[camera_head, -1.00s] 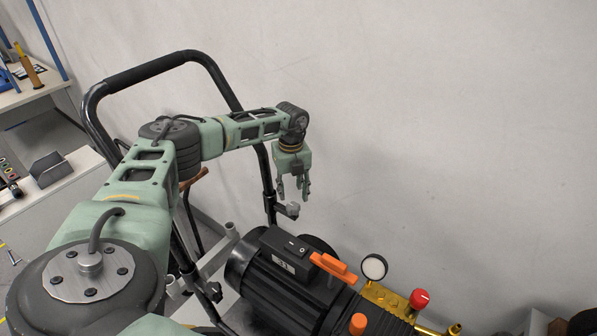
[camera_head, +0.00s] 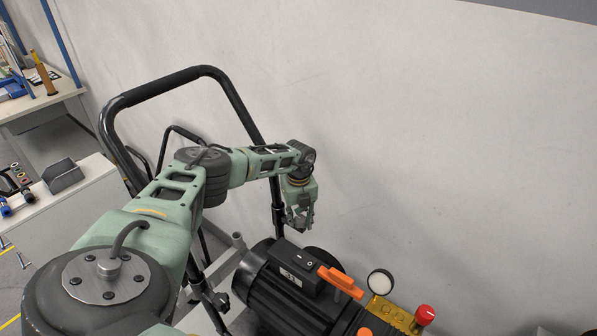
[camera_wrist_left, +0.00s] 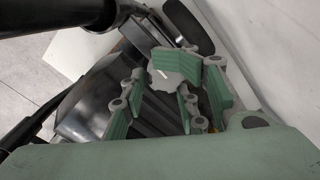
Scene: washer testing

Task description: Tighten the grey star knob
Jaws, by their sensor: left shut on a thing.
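The grey star knob (camera_wrist_left: 174,68) shows in the left wrist view, between the fingers of my left gripper (camera_wrist_left: 177,88). It has a lobed pale grey head with a small white mark. In the head view my left gripper (camera_head: 299,219) points down at the lower end of the far handle post and hides the knob there. It is shut on the knob. A second grey knob (camera_head: 221,299) sits on the near post of the handle frame. My right gripper is not in view.
A black handle frame (camera_head: 168,85) rises around my left arm. The motor (camera_head: 290,297), with a switch box (camera_head: 296,262), an orange lever (camera_head: 341,282), a gauge (camera_head: 380,282) and a red knob (camera_head: 425,314), stands right of the gripper. A plain wall (camera_head: 430,130) is behind.

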